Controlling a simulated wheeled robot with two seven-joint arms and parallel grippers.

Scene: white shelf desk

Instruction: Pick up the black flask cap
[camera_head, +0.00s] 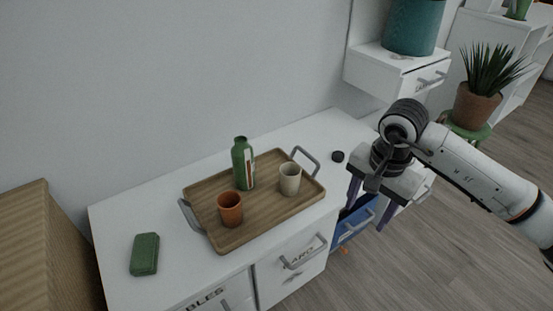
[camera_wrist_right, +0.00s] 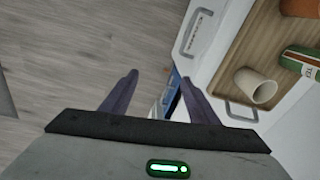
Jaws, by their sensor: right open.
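The black flask cap (camera_head: 338,156) lies on the white desk top, right of the tray and near its right handle. The green flask (camera_head: 243,164) stands upright on the tray and also shows at the right edge of the right wrist view (camera_wrist_right: 302,62). My right gripper (camera_head: 367,205) is open and empty. It points downward in front of the desk's right end, to the right of the cap and apart from it. In the right wrist view its fingers (camera_wrist_right: 158,90) are spread, with floor and the desk front beyond; the cap is not visible there. My left gripper is not in view.
A wooden tray (camera_head: 265,222) holds an orange cup (camera_head: 230,209) and a beige cup (camera_head: 290,178). A green case (camera_head: 144,254) lies at the left. A white wall drawer (camera_head: 395,72) hangs behind.

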